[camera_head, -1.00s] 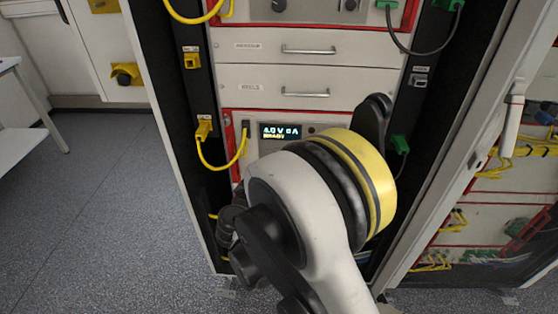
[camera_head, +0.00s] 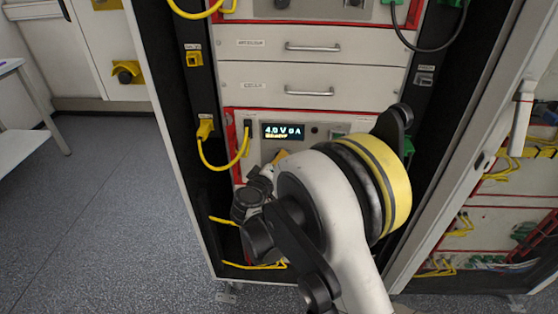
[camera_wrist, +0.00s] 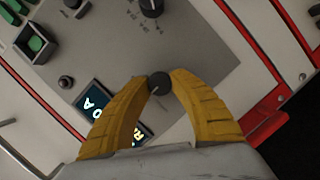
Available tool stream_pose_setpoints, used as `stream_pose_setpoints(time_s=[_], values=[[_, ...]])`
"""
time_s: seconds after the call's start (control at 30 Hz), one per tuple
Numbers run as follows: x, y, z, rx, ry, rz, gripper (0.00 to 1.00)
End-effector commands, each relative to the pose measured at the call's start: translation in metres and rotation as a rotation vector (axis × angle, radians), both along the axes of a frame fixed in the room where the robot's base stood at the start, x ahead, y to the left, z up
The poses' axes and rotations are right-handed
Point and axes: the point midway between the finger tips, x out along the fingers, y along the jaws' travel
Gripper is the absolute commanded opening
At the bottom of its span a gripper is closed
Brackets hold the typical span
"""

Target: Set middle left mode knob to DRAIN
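The cycler unit (camera_head: 250,126) with a red frame and lit display (camera_head: 283,131) is in the rack's middle. In the wrist view, a small black round knob (camera_wrist: 159,84) with a pale pointer line sits on its grey panel. My gripper (camera_wrist: 160,78) has its two yellow fingers on either side of this knob, tips very near or touching it. I cannot tell whether they grip it. A second black knob (camera_wrist: 151,6) with printed marks shows at the top edge. The first knob's labels are hidden or unreadable. In the head view my arm covers the lower panel.
The display (camera_wrist: 93,100) is partly behind the left finger in the wrist view. A green socket (camera_wrist: 36,43) and small button (camera_wrist: 66,82) are at left. Yellow cable (camera_head: 222,168) hangs left of the unit. Drawers with handles (camera_head: 310,92) are above.

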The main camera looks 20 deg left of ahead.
Motion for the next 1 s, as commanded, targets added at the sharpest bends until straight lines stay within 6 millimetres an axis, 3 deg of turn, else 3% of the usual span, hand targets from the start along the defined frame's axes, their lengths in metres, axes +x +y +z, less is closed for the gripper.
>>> stream_pose_setpoints(time_s=[0.37, 1.0], values=[[0.0001, -0.0006, 0.0008, 0.066, 0.016, -0.001, 0.0], [0.0006, -0.0025, 0.0005, 0.526, 0.126, -0.002, 0.0]])
